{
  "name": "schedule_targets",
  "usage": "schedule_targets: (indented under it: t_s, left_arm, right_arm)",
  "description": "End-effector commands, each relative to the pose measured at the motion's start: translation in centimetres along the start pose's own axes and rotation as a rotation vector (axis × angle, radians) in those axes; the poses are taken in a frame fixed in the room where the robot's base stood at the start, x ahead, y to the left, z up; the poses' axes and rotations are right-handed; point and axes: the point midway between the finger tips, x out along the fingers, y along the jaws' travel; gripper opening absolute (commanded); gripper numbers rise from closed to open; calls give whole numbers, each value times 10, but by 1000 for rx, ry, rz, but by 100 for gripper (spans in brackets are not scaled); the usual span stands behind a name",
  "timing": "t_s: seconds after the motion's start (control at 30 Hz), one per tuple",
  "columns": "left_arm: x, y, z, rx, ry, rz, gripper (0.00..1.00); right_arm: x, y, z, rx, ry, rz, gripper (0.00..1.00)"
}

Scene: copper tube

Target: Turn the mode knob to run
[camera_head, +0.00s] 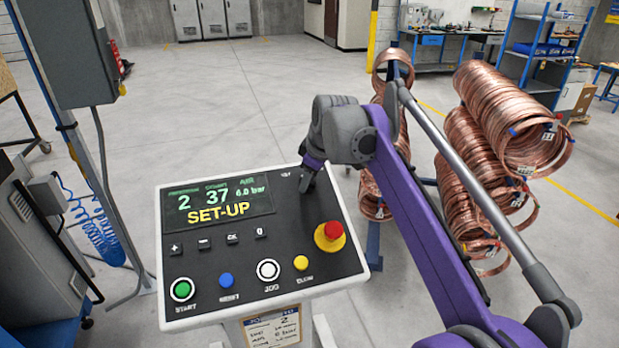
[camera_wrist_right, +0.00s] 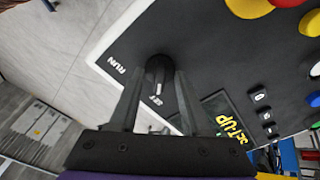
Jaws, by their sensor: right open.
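The black mode knob (camera_wrist_right: 158,72) is on the dark control panel, between the fingers of my right gripper (camera_wrist_right: 162,80) in the wrist view. The fingers are open, one on each side of the knob; I cannot tell whether they touch it. The knob's white mark faces the label partly read as "SET"; a "RUN" label (camera_wrist_right: 116,66) lies to its left. In the head view, my right gripper (camera_head: 308,180) reaches down at the panel's upper right and hides the knob. The panel's display (camera_head: 219,203) reads "SET-UP". My left gripper is not in view.
A red emergency button (camera_head: 333,230) on a yellow base sits just below the gripper. Start (camera_head: 182,289), reset (camera_head: 226,281), jog (camera_head: 268,270) and clear (camera_head: 301,263) buttons line the panel's front. Copper coils (camera_head: 485,170) hang behind, on the right.

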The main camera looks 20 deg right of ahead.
Motion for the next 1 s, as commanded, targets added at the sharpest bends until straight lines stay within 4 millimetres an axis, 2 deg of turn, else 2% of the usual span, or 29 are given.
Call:
schedule_targets:
  t_s: [0.1,0.37,0.77,1.0]
  left_arm:
    - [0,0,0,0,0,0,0]
    - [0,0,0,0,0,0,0]
    - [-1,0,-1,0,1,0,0]
    - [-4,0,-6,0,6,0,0]
  right_arm:
    - [0,0,0,0,0,0,46]
    - [0,0,0,0,0,0,0]
    - [-1,0,0,10,0,1,0]
    - [-2,0,-1,99,0,9,0]
